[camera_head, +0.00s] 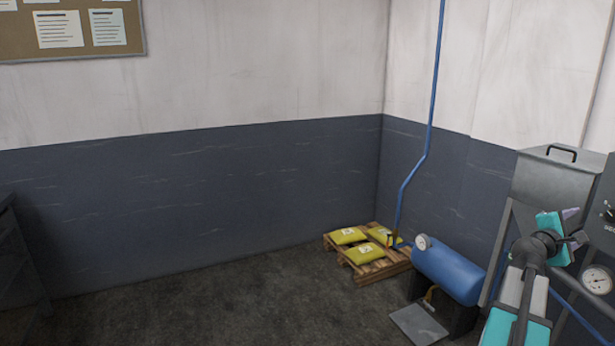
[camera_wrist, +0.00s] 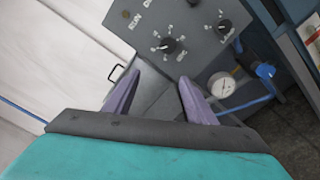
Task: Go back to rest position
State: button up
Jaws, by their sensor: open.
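My gripper (camera_wrist: 157,97) shows in the wrist view with its two purple fingers spread apart and nothing between them. Beyond the fingers is a grey control panel (camera_wrist: 185,22) with black knobs, tilted in this view. In the head view my gripper (camera_head: 575,226) is at the right edge, at the end of my teal and grey arm. It is in front of the grey machine there, and only part of its fingers shows.
A grey metal hopper (camera_head: 555,185) with a handled lid and a pressure gauge (camera_head: 597,280) stand close to my arm. A blue tank (camera_head: 450,270) and a wooden pallet (camera_head: 365,272) with yellow bags (camera_head: 365,254) are in the corner. The floor (camera_head: 230,305) at left centre is clear.

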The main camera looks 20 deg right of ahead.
jog(key=w+a+f+n+t+y, duration=0.2)
jog(key=w+a+f, duration=0.7)
jog(key=w+f, duration=0.25)
jog(key=w+a+f+n+t+y, duration=0.2)
jog(key=w+a+f+t+y, duration=0.1)
jog(key=w+a+f, duration=0.7)
jog(key=w+a+f+n+g+y, duration=0.1)
jog(key=w+a+f+y, duration=0.15)
jog(key=a+f, duration=0.85)
jog(key=w+a+f+y, duration=0.2)
jog(key=w+a+f, duration=0.2)
jog(key=a+f, duration=0.75)
jog(key=s+a+f+m+g+y, duration=0.1)
jog(key=s+a+f+g+y, duration=0.1)
jog(key=s+a+f, duration=0.7)
jog(key=s+a+f+m+g+y, duration=0.2)
jog(key=s+a+f, duration=0.3)
jog(key=a+f, duration=0.75)
jog(key=s+a+f+m+g+y, duration=0.2)
jog(key=s+a, duration=0.4)
jog(key=s, duration=0.5)
jog(key=s+a+f+m+g+y, duration=0.2)
jog(key=s+a+m+g, duration=0.3)
jog(key=s, duration=0.6)
jog(key=shift+s+a+m, duration=0.15)
jog(key=shift+a+m, duration=0.95)
jog(key=shift+a, duration=0.1)
jog(key=shift+f+y, duration=0.1)
jog(key=shift+y, duration=0.15)
